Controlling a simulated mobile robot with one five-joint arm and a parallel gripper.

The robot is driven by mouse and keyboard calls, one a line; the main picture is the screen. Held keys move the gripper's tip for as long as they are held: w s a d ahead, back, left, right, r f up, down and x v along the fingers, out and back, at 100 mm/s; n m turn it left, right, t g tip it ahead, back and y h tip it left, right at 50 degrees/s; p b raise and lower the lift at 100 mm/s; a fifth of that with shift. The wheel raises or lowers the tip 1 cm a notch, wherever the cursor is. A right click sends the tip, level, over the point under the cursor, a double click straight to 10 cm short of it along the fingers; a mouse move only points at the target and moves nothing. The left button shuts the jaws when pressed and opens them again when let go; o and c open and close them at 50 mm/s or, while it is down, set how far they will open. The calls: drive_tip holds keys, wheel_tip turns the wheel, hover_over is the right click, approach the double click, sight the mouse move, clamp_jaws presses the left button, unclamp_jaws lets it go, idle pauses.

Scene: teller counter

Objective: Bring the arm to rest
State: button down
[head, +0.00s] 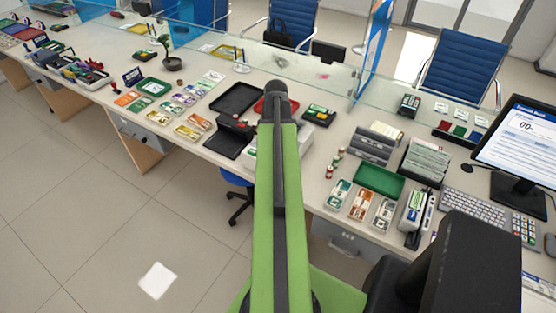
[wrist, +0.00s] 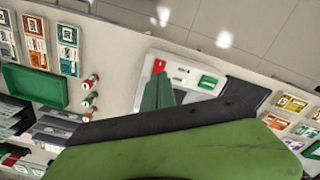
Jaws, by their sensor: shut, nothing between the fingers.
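My arm shows in the head view as a long green link (head: 277,200) with a dark strip, reaching forward over the counter. Its dark far end (head: 279,92) is above the dark and red trays; my gripper cannot be made out there. In the wrist view my gripper (wrist: 158,75) appears as a narrow dark-green wedge, shut and empty, with red at its tip. It is over a white device with a green panel (wrist: 208,82). A broad green and black part of my arm crosses the lower wrist view and hides what is below it.
The counter (head: 318,172) holds a green tray (head: 380,179), card holders (head: 373,141), a keyboard (head: 477,209) and a monitor (head: 523,145). A glass screen (head: 330,75) runs behind. A black tray (head: 236,98) lies left of my arm. Open tiled floor (head: 90,215) is at lower left.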

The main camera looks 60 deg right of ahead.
drive_tip(key=shift+f, duration=0.1)
drive_tip(key=w+a+n, duration=0.5)
drive_tip(key=w+a, duration=1.3)
drive_tip(key=a, duration=0.1)
drive_tip(key=w+a+n, duration=0.2)
drive_tip(key=a+n, duration=0.1)
drive_tip(key=a, duration=1.2)
drive_tip(key=w+a+n, duration=0.1)
drive_tip(key=a+n, duration=0.3)
drive_tip(key=a, duration=1.2)
drive_tip(key=shift+w+a+f+b, duration=0.15)
drive_tip(key=shift+w+f+b, duration=0.1)
drive_tip(key=shift+w+b, duration=0.1)
